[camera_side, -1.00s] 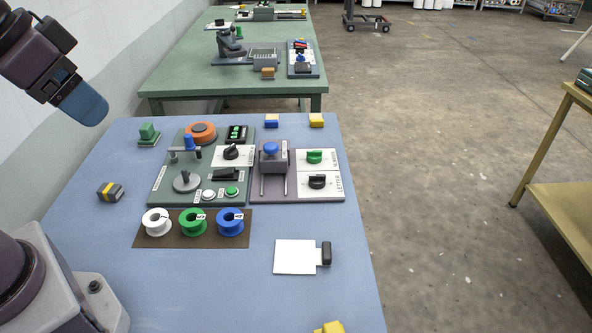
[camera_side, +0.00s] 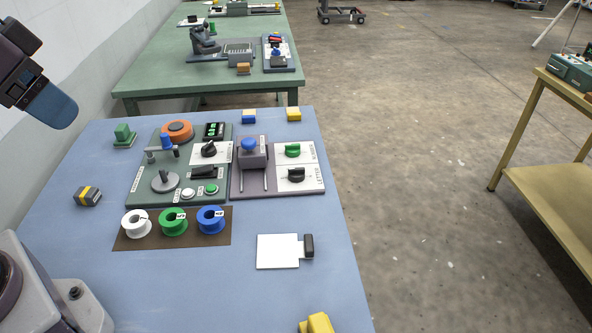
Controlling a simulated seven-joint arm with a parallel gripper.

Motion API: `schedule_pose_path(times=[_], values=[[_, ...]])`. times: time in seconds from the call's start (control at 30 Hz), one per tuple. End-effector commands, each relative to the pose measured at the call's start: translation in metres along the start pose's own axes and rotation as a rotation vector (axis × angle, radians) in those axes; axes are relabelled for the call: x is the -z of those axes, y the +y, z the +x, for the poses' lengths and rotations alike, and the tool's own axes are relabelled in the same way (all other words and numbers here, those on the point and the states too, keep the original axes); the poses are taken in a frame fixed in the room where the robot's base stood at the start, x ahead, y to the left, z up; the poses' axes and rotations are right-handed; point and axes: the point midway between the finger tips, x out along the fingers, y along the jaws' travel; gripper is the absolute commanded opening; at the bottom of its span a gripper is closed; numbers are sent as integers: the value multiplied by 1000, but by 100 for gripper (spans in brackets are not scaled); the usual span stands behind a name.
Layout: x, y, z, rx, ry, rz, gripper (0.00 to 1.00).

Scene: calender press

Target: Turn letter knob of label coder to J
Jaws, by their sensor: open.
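The label coder (camera_side: 242,187) is a purple-grey plate on the blue table with a blue-knobbed press head (camera_side: 252,152) and two white dial cards. The letter knob (camera_side: 296,175) is the black one on the nearer card, beside the word LETTER. The letter it points to is too small to read. A green knob (camera_side: 292,150) is on the farther card. My gripper (camera_side: 53,106) is at the upper left, above the table's left side and far from the coder. Its blue fingers are seen side-on, open, with nothing visible held.
A green machine plate (camera_side: 143,189) adjoins the coder's left side. White, green and blue spools stand on a brown mat (camera_side: 222,240). A white plate with a black handle (camera_side: 277,251) lies in front.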

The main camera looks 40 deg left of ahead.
Motion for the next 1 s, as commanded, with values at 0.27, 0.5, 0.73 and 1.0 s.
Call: schedule_pose_path(times=[0.27,0.5,0.73,1.0], values=[[5,13,34,-39,-171,50,68],[55,27,89,-38,-330,26,68],[103,40,167,52,-411,-86,68],[144,58,278,234,-398,-247,68]])
